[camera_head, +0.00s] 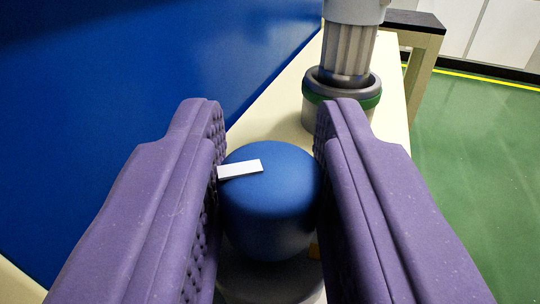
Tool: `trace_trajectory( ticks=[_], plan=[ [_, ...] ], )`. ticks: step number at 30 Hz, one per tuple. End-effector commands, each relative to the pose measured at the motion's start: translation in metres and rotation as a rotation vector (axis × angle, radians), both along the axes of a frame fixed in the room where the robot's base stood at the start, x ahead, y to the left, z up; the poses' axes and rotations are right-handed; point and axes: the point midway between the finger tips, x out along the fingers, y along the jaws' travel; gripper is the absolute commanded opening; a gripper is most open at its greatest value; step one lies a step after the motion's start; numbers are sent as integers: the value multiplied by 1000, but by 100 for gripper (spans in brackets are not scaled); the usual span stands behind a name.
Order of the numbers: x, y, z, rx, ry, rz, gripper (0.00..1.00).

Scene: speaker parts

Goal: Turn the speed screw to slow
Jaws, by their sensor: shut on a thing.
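The speed screw is a blue rounded knob (268,215) with a white pointer mark (240,169) on its top. The mark points to the left in the picture. My gripper (269,150) has two purple padded fingers, one on each side of the knob, and is shut on it. The knob sits on a grey round base (270,280), partly hidden by the fingers. No slow or fast label is readable.
A grey ribbed cylinder (348,50) stands in a dark ring with a green band (372,104) behind the knob. Both are on a narrow cream surface (283,110). A blue wall (130,80) is close on the left. Green floor (475,150) lies open to the right.

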Motion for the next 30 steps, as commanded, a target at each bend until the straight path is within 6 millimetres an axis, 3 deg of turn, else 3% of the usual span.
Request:
trace_trajectory(
  ticks=[6, 7, 9, 20, 30],
  plan=[
    [-1, 0, -1, 0, 3, 1, 1],
    [-1, 0, -1, 0, 3, 1, 34],
    [-1, 0, -1, 0, 3, 1, 50],
    [-7, 0, 0, 0, 2, 2, 50],
    [-65, -1, 1, 0, 4, 3, 50]
  ],
)
